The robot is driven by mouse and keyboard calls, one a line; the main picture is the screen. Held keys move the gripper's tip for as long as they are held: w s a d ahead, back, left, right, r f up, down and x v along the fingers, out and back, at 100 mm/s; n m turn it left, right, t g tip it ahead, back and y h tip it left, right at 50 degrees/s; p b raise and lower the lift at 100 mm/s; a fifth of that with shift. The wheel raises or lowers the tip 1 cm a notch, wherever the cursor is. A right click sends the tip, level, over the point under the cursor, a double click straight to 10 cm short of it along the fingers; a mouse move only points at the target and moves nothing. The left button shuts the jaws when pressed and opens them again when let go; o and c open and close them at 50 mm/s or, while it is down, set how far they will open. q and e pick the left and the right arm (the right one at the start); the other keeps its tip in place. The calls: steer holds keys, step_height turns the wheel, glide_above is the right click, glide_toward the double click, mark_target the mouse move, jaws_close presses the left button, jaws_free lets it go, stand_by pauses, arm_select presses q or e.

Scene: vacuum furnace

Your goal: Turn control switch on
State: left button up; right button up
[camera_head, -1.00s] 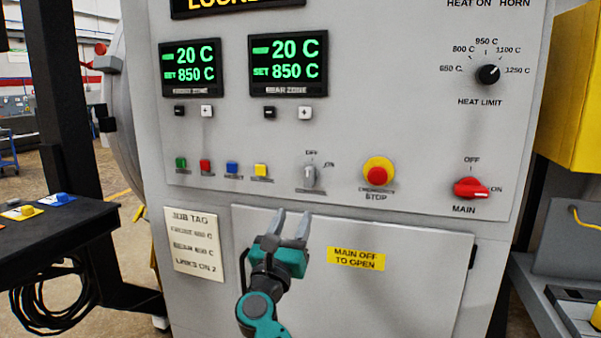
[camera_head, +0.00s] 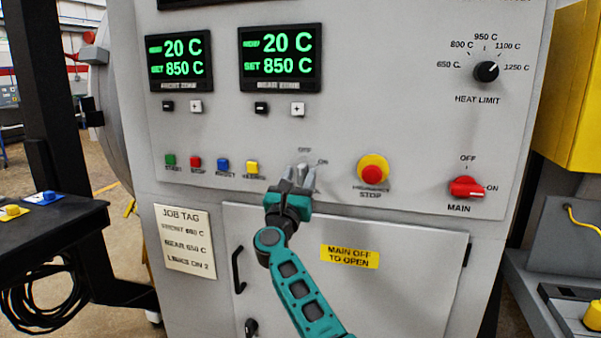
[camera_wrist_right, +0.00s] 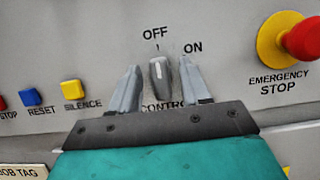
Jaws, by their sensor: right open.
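The control switch (camera_wrist_right: 160,78) is a grey knob on the panel, marked OFF above and ON to the upper right. In the right wrist view its pointer line is up toward OFF, with a slight tilt. My right gripper (camera_wrist_right: 160,88) is open, with one finger on each side of the knob; I cannot tell whether they touch it. In the head view my right gripper (camera_head: 297,182) covers much of the control switch (camera_head: 302,166). The left gripper is not in view.
The yellow-ringed emergency stop (camera_head: 373,169) is to the right of the switch. The red main switch (camera_head: 467,187) is farther right. Green, red, blue and yellow buttons (camera_head: 252,167) are to the left. A cabinet door (camera_head: 400,285) with a yellow label is below.

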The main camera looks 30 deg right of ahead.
steer(key=shift+w+d+r, duration=0.25)
steer(key=shift+w+d, duration=0.15)
steer(key=shift+d, duration=0.1)
steer(key=shift+c, duration=0.5)
